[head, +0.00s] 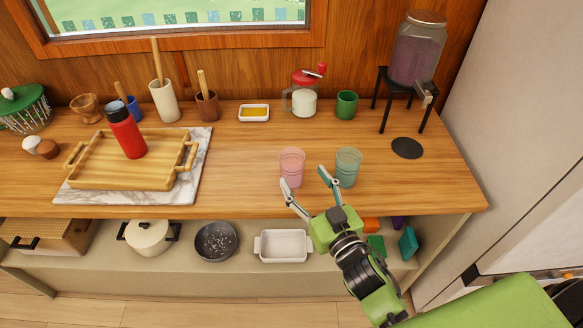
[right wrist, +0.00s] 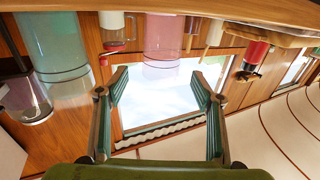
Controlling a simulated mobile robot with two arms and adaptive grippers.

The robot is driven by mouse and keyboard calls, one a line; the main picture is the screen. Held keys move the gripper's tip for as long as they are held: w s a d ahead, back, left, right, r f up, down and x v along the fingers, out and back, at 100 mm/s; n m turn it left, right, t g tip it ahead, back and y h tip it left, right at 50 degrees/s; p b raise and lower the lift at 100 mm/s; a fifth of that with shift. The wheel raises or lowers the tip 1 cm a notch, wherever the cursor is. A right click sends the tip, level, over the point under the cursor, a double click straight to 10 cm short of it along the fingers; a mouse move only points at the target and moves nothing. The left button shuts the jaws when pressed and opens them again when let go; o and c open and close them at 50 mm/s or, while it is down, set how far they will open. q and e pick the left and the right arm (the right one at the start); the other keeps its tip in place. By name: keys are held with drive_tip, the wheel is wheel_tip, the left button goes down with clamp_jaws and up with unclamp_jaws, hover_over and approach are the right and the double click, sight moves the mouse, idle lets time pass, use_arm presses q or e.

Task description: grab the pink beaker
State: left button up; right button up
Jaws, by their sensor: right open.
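The pink beaker (head: 291,163) stands upright near the front edge of the wooden counter, just left of a similar teal beaker (head: 348,166). My right gripper (head: 306,179) is open and empty in front of the counter edge, its fingers pointing at the beakers. In the head view one fingertip overlaps the base of the pink beaker and the other lies between the two beakers. In the right wrist view, which is upside down, the pink beaker (right wrist: 165,38) is ahead of the open fingers (right wrist: 160,82), not between them. My left gripper is not in view.
The teal beaker (right wrist: 55,48) stands close on one side. Behind are a red-lidded jar (head: 304,100), a green cup (head: 346,104) and a drink dispenser on a stand (head: 417,50). A wooden tray with a red bottle (head: 126,133) is at left. Counter between tray and pink beaker is clear.

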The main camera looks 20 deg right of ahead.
sight(297, 171)
drive_tip(key=shift+w+a, duration=0.15)
drive_tip(key=shift+w, duration=0.95)
drive_tip(key=shift+w+r, duration=0.1)
drive_tip(key=shift+w, duration=0.15)
drive_tip(key=w, duration=0.1)
drive_tip(key=w+p, duration=0.1)
drive_tip(key=w, duration=0.1)
drive_tip(key=w+a, duration=0.1)
drive_tip(key=shift+w+f+p, duration=0.3)
drive_tip(key=shift+w+f, duration=0.05)
drive_tip(key=c, duration=1.2)
